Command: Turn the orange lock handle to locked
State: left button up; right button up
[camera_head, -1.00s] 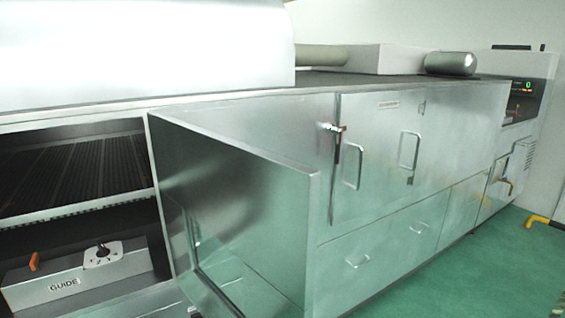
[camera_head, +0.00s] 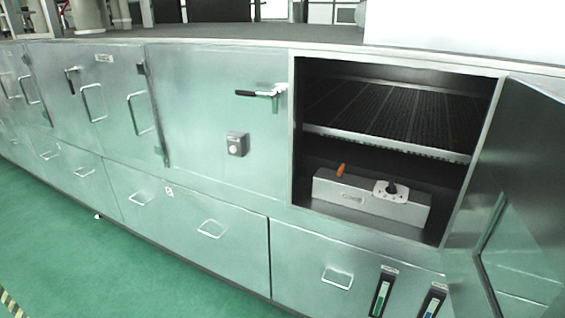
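The orange lock handle (camera_head: 341,170) is small and stands up from the left end of a grey metal box (camera_head: 370,204) inside an open cabinet compartment. The box carries a white plate with a black knob (camera_head: 391,189) to the right of the handle. The label on the box's front is too small to read now. The handle looks nearly upright with a slight tilt; I cannot tell which setting it is in. Neither of my grippers shows in the head view.
The open cabinet door (camera_head: 515,190) stands out at the right. A dark slatted shelf (camera_head: 385,112) spans the compartment above the box. A closed door with a black lever (camera_head: 250,93) is to the left. Green floor (camera_head: 90,265) is clear at lower left.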

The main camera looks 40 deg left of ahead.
aim_at(340, 171)
jog(key=u, duration=0.75)
